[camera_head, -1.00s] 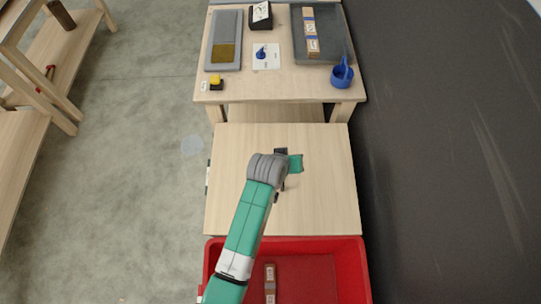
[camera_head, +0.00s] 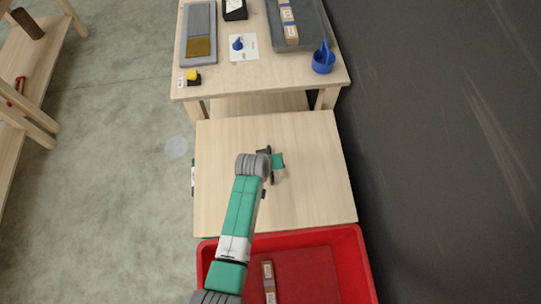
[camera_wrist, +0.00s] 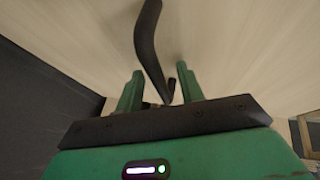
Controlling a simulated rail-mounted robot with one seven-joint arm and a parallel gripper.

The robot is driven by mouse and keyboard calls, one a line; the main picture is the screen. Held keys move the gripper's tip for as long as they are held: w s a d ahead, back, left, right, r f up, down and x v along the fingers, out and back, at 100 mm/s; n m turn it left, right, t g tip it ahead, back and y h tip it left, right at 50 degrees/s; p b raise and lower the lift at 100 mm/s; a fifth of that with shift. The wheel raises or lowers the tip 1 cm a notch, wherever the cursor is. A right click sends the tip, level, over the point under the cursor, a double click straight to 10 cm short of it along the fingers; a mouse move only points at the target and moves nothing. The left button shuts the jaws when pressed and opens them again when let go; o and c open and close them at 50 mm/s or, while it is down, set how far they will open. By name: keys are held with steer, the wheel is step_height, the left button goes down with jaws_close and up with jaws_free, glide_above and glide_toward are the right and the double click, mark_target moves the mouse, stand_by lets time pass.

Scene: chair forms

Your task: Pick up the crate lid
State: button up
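The crate lid (camera_head: 225,205) appears to be the flat, pale wooden panel in the middle of the head view, lying level between a table and a red crate. A dark curved handle (camera_wrist: 148,35) stands out against its surface in the wrist view. My gripper (camera_head: 271,165) is over the middle of the panel. In the wrist view its green fingers (camera_wrist: 158,80) are apart, with the lower end of the handle showing between them. I cannot tell whether either finger touches it. My wrist hides part of the handle in the head view.
The red crate (camera_head: 350,255) at the bottom holds a labelled brown block (camera_head: 268,270). Wooden shelving (camera_head: 38,130) stands at left.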

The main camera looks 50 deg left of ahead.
stand_by(0.4)
jaws_close()
stand_by(1.3)
